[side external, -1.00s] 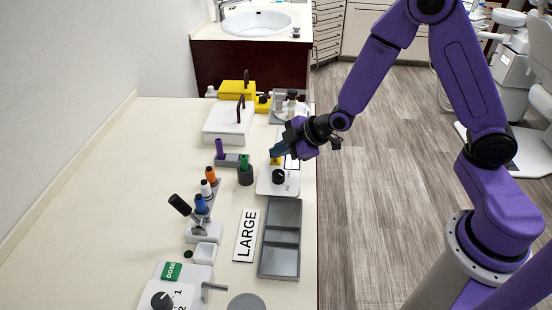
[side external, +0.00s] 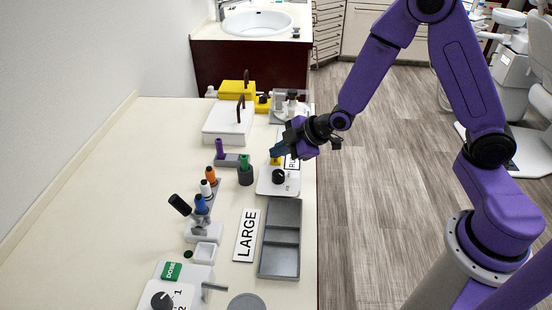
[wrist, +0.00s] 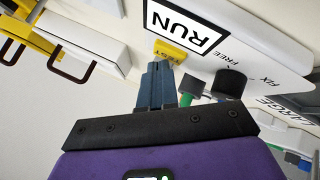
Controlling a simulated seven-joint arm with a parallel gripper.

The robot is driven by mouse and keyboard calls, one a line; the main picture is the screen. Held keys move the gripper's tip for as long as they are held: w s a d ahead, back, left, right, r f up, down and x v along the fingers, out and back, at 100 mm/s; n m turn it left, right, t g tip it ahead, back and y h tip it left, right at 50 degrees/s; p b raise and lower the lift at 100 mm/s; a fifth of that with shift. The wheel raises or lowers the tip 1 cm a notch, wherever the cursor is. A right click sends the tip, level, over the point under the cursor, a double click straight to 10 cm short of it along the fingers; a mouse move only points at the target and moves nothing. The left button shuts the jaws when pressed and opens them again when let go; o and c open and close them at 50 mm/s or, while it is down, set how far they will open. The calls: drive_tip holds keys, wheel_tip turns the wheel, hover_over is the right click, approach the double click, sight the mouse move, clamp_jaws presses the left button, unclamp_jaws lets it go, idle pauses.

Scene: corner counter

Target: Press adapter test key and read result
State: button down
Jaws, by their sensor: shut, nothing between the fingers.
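The white adapter plate (side external: 264,187) lies near the right edge of the counter, with a black knob (side external: 278,176) on it. The wrist view shows the knob (wrist: 230,82) beside the printed words FREE and FIX. A yellow key (wrist: 171,52), its lettering partly hidden, sits by a black-framed sign reading RUN (wrist: 182,24). My gripper (wrist: 158,66) is shut and empty, with its blue fingertips right at the yellow key. I cannot tell whether they touch or press it. In the side view my gripper (side external: 276,153) stands over the key (side external: 275,161), partly hiding it.
A green-capped holder (side external: 245,172) stands left of the plate. A grey tray (side external: 281,272) and a LARGE sign (side external: 246,235) lie in front. White (side external: 226,128) and yellow (side external: 233,88) boxes with handles stand behind. The counter's left side is clear.

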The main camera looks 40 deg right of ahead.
sight(279, 160)
drive_tip(key=shift+r, duration=0.6)
drive_tip(key=shift+r, duration=2.5)
drive_tip(key=s+a+r+g, duration=0.1)
drive_tip(key=s+g, duration=0.2)
drive_tip(key=s, duration=0.6)
drive_tip(key=s+a+r+g, duration=0.1)
drive_tip(key=s+r+g, duration=0.1)
drive_tip(key=s, duration=0.6)
drive_tip(key=s+d+r+m+g+h, duration=0.1)
drive_tip(key=s+d+h, duration=0.1)
drive_tip(key=s+d, duration=0.2)
drive_tip(key=s+d+g+h, duration=0.1)
drive_tip(key=s+d, duration=0.3)
drive_tip(key=s, duration=0.6)
drive_tip(key=shift+s+r+m+g+h, duration=0.25)
drive_tip(key=shift+r+m+g+h, duration=0.15)
drive_tip(key=shift+g, duration=0.1)
